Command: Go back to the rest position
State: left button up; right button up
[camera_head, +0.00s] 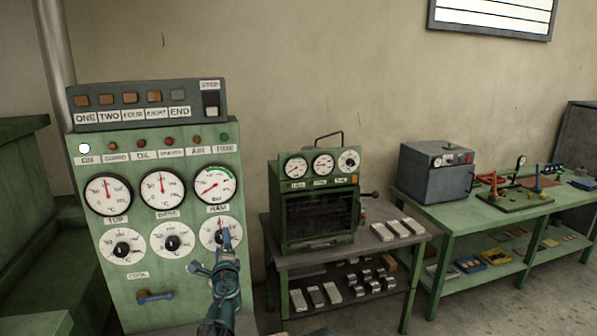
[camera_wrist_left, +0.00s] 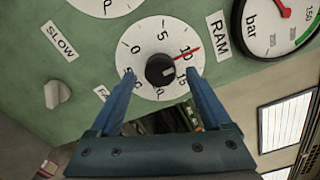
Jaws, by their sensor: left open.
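My left gripper (camera_head: 225,236) reaches up in front of the RAM dial at the lower right of the green control panel (camera_head: 190,282). In the left wrist view my left gripper (camera_wrist_left: 160,77) is open, with its blue fingertips on either side of the black RAM knob (camera_wrist_left: 160,70). Nothing is held between them. Whether the fingers touch the knob or dial face cannot be told. The red pointer of the RAM dial (camera_wrist_left: 188,55) lies near the 10 mark. My right gripper is not in view.
A grey box (camera_head: 437,172) stands on a green bench farther right. Some floor shows between them.

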pick_arm(q)
jog(key=shift+x, duration=0.95)
